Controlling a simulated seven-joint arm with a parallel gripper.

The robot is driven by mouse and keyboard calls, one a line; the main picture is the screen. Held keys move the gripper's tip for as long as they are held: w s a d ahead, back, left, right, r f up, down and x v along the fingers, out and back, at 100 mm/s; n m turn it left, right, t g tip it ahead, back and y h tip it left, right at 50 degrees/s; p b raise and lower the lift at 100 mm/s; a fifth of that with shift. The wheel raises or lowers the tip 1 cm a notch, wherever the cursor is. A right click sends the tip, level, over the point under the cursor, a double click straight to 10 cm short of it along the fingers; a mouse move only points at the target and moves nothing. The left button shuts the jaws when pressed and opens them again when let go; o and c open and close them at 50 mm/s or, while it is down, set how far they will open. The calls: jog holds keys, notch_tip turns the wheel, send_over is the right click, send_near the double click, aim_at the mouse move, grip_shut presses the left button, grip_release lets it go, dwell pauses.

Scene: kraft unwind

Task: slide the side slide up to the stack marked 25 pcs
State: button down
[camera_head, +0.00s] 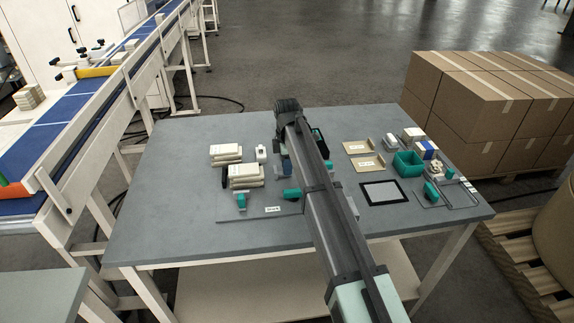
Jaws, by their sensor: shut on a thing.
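My gripper (284,152) is over the middle of the table, mostly hidden by my dark arm. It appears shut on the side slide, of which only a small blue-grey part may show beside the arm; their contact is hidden. A cream stack (246,176) stands on the grey fixture board (262,220), left of my gripper, against a black upright plate. A gap shows between this stack and my arm. Teal blocks (241,200) and (291,194) sit at the board's front. A small label (272,210) lies on the board, but I cannot read 25 pcs anywhere.
Another cream stack (226,153) and a small white item (261,154) stand behind. Right of my arm are two cardboard trays (369,163), a black-framed pad (384,204), a teal bin (408,176) and small boxes. The table's left part (160,190) is clear.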

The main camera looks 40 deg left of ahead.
jog(key=s+a, duration=0.4)
jog(key=shift+s+a, duration=0.25)
jog(key=shift+a, duration=0.05)
jog(key=c, duration=1)
grip_release()
jog(key=shift+r, duration=0.15)
notch_tip(320, 180, up, 14)
jog(key=shift+f, duration=0.2)
